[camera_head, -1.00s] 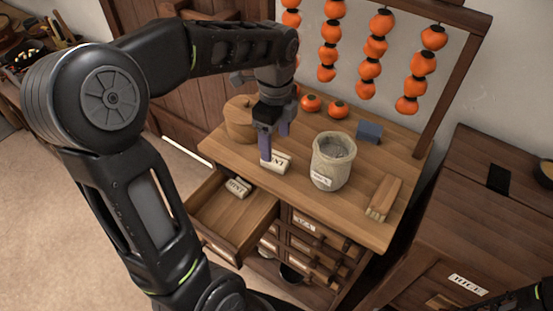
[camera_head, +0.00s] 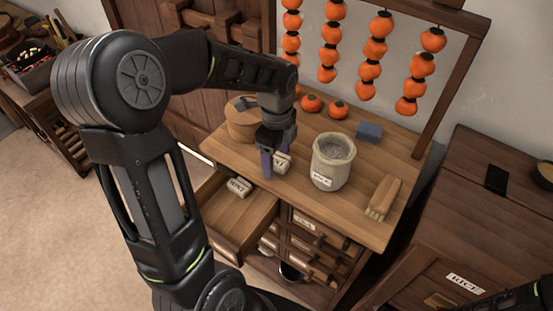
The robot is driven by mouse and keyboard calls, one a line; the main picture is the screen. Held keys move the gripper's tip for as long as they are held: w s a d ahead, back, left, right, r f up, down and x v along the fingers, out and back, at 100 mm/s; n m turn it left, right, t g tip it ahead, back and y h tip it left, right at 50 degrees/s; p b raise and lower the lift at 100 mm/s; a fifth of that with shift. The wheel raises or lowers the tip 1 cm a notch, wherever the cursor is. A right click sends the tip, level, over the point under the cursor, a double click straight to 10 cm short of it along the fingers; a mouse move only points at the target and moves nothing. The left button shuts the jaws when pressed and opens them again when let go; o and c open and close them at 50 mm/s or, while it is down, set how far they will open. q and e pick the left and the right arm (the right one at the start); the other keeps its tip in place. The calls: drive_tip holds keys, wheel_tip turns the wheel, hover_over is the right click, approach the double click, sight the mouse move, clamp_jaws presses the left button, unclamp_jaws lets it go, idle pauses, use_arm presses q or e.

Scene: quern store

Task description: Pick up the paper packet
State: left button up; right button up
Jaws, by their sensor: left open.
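A small pale paper packet (camera_head: 284,163) with a dark-lettered label lies on the wooden cabinet top (camera_head: 330,205), near its front edge above the open drawer. My left gripper (camera_head: 275,165) points down at this packet with its fingers open. One finger stands at the packet's left end and hides part of it; I cannot tell whether they touch. A second, similar labelled packet (camera_head: 238,186) lies inside the open drawer (camera_head: 232,217). My right gripper is out of the picture.
A cloth sack of grey contents (camera_head: 331,165) stands right of the packet. A round wooden box (camera_head: 239,124) is behind left. A blue block (camera_head: 369,131), a brush (camera_head: 383,197) and loose orange fruits (camera_head: 311,103) also stand on top. Strung fruits (camera_head: 376,48) hang behind.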

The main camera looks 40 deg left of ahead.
use_arm(q)
drive_tip(key=shift+c, duration=0.3)
drive_tip(key=c, duration=1.4)
